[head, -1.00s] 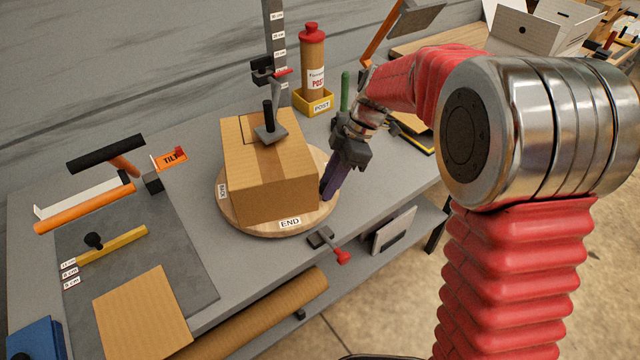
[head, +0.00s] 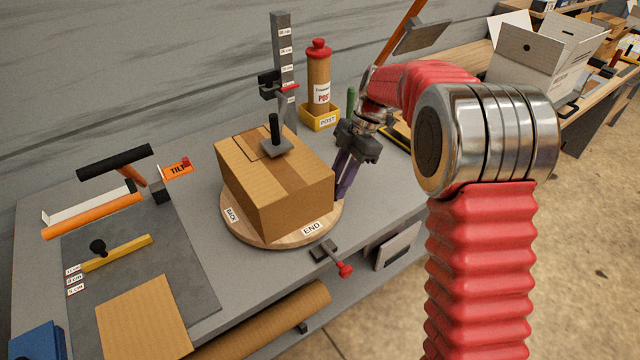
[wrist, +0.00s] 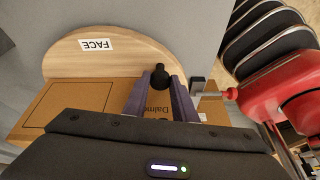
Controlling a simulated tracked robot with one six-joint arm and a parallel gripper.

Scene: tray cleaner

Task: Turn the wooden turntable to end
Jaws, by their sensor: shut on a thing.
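The round wooden turntable (head: 270,240) lies on the grey bench with a closed cardboard box (head: 295,205) on it. Its END label (head: 312,228) faces the front right and its BACK label (head: 231,214) the left. The wrist view shows its FACE label (wrist: 96,44) on the bare wood (wrist: 150,50). My gripper (head: 342,192) is low at the turntable's right edge, beside the box. In the wrist view my gripper (wrist: 160,88) has its purple fingers shut on a black knob (wrist: 160,76) at the turntable. The head view hides the knob.
A dark handled weight (head: 276,148) stands on the box. A grey post with height labels (head: 284,60) and a yellow POST holder (head: 321,117) stand behind. A red-tipped clamp (head: 332,256) sits at the bench's front edge. Tools lie on the left mat (head: 180,255).

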